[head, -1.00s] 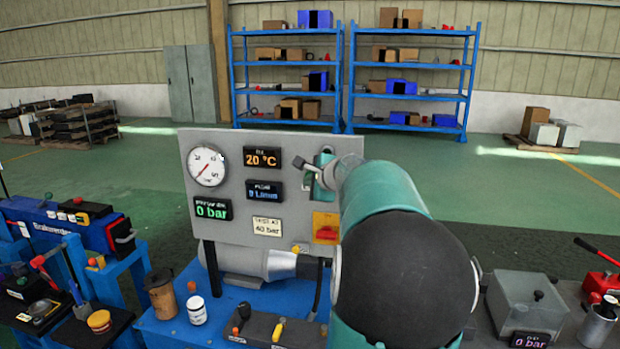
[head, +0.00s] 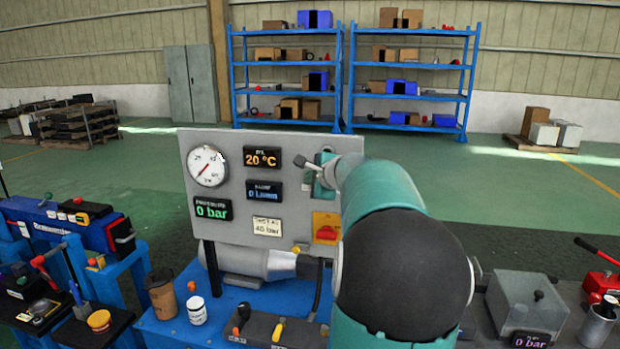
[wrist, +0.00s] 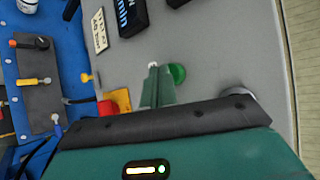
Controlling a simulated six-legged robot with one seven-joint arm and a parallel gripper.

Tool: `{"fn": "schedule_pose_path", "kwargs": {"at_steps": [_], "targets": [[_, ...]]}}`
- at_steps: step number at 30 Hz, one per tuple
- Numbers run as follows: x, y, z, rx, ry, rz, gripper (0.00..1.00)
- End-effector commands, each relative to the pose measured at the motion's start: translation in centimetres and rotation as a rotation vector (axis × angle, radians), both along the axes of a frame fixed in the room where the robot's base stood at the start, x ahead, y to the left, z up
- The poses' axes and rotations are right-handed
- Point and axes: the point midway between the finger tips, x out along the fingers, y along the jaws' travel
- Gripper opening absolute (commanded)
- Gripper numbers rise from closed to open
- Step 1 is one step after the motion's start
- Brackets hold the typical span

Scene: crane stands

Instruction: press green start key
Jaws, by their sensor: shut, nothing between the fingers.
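The green start key (wrist: 177,74) is a round green button on the grey panel in the wrist view. The fingertips cannot be made out there.
A red switch on a yellow plate (head: 326,228) sits low on the panel, near my arm. The dial gauge (head: 207,166) and displays are to the left. A brown jar (head: 161,295), a white jar (head: 197,310) and a block with small levers (head: 270,330) stand below.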

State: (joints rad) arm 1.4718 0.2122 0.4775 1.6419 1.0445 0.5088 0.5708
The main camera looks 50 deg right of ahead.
Motion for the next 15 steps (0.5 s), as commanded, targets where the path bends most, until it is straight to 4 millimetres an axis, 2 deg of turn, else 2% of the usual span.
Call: {"fn": "schedule_pose_path", "kwargs": {"at_steps": [15], "targets": [[0.22,-0.52,-0.02,0.0,0.0,0.0,0.0]]}}
